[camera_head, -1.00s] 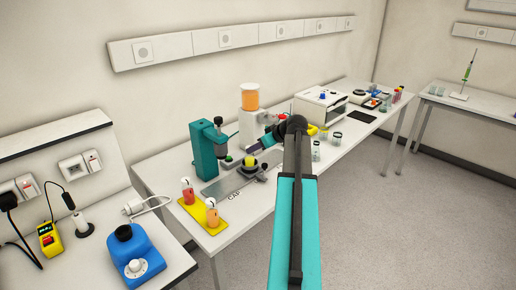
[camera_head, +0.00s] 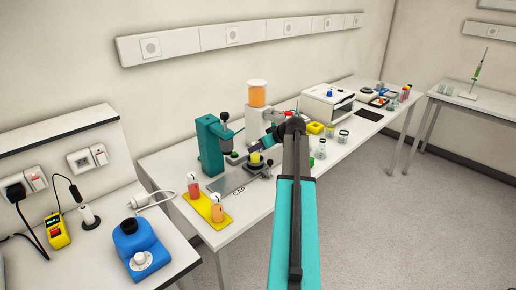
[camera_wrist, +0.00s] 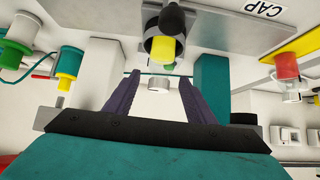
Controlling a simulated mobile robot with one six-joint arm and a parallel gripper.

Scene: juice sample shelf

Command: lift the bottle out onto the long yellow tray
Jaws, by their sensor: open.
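A yellow-bodied bottle (camera_head: 256,159) stands in a round dark holder on the grey plate marked CAP. In the wrist view the yellow bottle (camera_wrist: 166,48) shows just beyond my fingertips, in the holder's ring. My gripper (camera_wrist: 160,76) is open, with its two purple fingers apart and no bottle between them. In the head view my arm partly hides my gripper (camera_head: 264,148), which is close to the bottle. The long yellow tray (camera_head: 206,226) lies at the near left of the table. It carries a red bottle (camera_head: 193,188) and an orange bottle (camera_head: 217,211), both upright.
A teal press (camera_head: 210,146) stands left of the holder. A white machine with an orange container (camera_head: 257,94) is behind it. Small jars (camera_head: 320,149) stand at the right. A blue device (camera_head: 139,252) is on the left bench. Bare tray surface shows around its bottles.

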